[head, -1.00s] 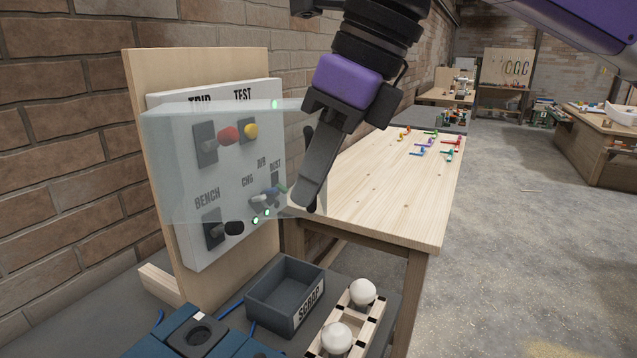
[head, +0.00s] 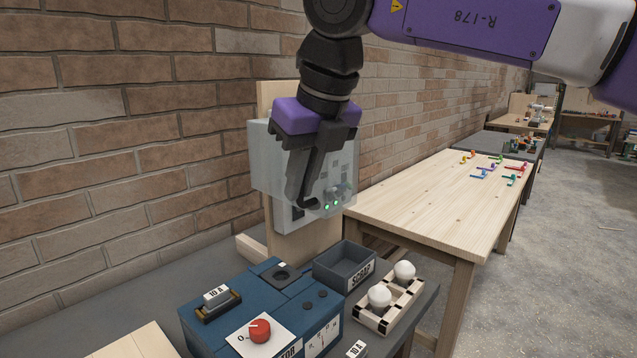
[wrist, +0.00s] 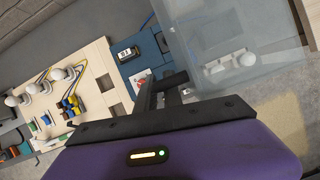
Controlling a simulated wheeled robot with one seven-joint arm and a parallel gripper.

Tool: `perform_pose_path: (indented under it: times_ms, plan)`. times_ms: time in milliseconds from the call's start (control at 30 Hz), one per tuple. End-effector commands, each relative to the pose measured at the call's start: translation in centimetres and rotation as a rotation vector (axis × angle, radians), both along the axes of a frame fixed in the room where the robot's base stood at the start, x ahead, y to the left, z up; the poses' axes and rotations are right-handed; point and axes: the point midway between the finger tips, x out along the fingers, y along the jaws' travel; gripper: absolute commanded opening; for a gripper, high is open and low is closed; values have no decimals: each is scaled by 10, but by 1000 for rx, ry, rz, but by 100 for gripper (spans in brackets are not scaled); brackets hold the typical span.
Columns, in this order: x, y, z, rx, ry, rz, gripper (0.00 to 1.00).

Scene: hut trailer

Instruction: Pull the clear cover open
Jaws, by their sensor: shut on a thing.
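The clear cover (head: 263,170) is a see-through box shape in front of a white control panel (head: 287,219) on an upright wooden board. My gripper (head: 306,203) points down in front of the panel and is shut on the cover. The fingers hide part of the panel and its switches. Two small green lights show through near the fingertips. In the wrist view the cover (wrist: 215,50) spreads at upper right, beside my gripper (wrist: 163,88). I cannot tell exactly how far the cover stands open.
Below the panel stand a blue box with a red knob (head: 260,331), a grey scrap bin (head: 345,270) and a rack with two white bulbs (head: 379,297). A brick wall (head: 130,120) runs behind. A wooden table (head: 440,205) with small coloured parts stands to the right.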

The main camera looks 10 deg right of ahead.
Motion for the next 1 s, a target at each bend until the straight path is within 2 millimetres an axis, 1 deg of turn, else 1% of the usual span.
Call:
perform_pose_path:
  times_ms: [33,167,533,567,600,867,1000]
  plan:
    - [5,0,-1,-2,-3,-11,0]
    - [10,2,-1,-3,-4,-23,0]
    - [11,1,-2,-2,-5,-26,0]
    - [11,1,-2,-2,-5,-26,15]
    - [11,1,-2,-2,-5,-26,20]
    - [10,3,0,-1,-3,-23,20]
    - [7,1,7,0,-3,-22,20]
